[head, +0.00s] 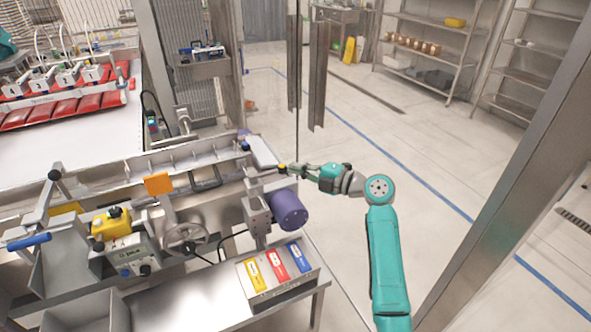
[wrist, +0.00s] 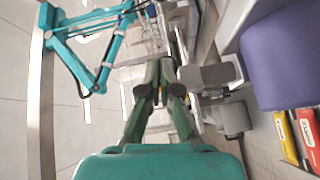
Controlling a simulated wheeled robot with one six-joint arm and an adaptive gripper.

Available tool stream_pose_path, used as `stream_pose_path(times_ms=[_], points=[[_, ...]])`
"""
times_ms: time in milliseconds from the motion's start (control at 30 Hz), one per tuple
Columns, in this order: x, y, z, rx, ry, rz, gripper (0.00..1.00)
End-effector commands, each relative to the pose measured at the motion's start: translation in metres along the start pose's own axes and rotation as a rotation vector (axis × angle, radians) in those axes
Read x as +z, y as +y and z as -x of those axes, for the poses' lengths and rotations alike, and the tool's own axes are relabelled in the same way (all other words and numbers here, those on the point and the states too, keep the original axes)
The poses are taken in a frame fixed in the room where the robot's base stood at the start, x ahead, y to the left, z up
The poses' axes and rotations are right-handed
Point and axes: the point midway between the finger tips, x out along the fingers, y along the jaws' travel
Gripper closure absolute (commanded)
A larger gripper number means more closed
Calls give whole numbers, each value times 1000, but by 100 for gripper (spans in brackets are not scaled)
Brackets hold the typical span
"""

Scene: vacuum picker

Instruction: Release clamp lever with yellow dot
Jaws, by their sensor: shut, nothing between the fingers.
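The yellow dot (head: 282,168) shows as a small yellow spot at the end of a clamp lever, by the right end of the metal machine's rail. Most of the lever is hard to make out behind my fingers. My gripper (head: 290,170) comes in from the right, shut and empty, with its fingertips right at the yellow dot. I cannot tell whether they touch it. In the wrist view my gripper (wrist: 161,66) has its fingertips together, beside a grey metal block (wrist: 205,76). The lever cannot be clearly told there.
A purple motor (head: 289,209) sits just below my gripper and shows at right in the wrist view (wrist: 290,60). A box with yellow, red and blue labels (head: 277,272) stands below it. A black knob (head: 246,146) is to the left. Open floor lies right.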

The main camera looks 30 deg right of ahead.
Motion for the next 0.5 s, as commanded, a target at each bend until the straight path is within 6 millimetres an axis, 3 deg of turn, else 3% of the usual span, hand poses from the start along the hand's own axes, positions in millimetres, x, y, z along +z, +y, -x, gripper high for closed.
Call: stream_pose_path(times_ms=[500], points=[[-2,-1,94,-1,4,-2,100]])
